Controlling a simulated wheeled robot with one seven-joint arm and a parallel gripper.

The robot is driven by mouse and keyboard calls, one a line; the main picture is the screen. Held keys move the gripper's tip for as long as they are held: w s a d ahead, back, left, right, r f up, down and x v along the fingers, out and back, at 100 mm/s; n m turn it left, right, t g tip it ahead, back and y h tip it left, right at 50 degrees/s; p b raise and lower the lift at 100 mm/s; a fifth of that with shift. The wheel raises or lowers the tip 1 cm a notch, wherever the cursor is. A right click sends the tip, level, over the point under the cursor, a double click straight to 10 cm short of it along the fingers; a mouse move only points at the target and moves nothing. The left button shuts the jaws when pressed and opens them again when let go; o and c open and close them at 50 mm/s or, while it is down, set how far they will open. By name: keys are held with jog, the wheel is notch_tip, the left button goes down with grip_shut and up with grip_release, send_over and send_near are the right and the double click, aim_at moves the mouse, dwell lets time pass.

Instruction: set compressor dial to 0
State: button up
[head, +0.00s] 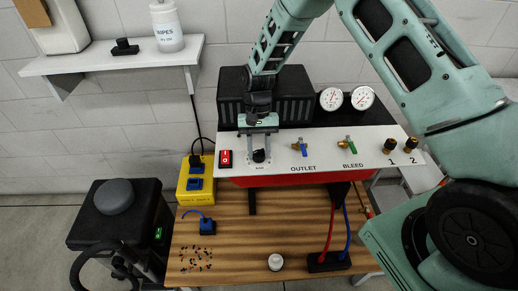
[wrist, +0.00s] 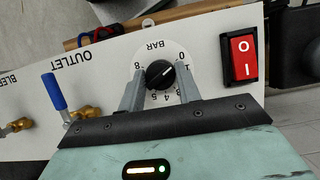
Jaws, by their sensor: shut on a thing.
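The compressor dial (wrist: 160,75) is a round black knob on a white scale marked BAR, with numbers from 0 to 8. Its pale pointer line points to the upper right in the wrist view, toward the 0 and 1 marks; the exact reading is hard to tell. My gripper (wrist: 160,82) has one finger on each side of the knob and is shut on it. In the head view the dial (head: 259,156) sits on the white panel below my gripper (head: 259,146), partly covered by the fingers.
A red power switch (head: 225,158) is close beside the dial on the panel (head: 285,166). The blue-handled outlet valve (head: 301,147) and green-handled bleed valve (head: 348,146) are on its other side. Two gauges (head: 346,98) stand behind. A wooden bench (head: 240,255) lies below.

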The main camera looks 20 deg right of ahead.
dwell(0.5)
jog(key=o, duration=1)
jog(key=shift+c, duration=0.2)
jog(key=b+v, duration=0.3)
jog(key=v, duration=1.4)
jog(key=shift+r, duration=0.25)
jog(key=s+a+r+n+t, duration=0.1)
jog(key=s+a+r+n, duration=0.15)
jog(key=s+a, duration=0.4)
jog(key=s+a+r+n+t, duration=0.1)
jog(key=s+a+r+n, duration=0.2)
jog(key=s, duration=0.6)
jog(key=s+f+n+t, duration=0.2)
jog(key=s+n, duration=0.4)
jog(key=s, duration=1.2)
jog(key=shift+s+d+f+h, duration=0.3)
jog(key=shift+s+d+h, duration=0.1)
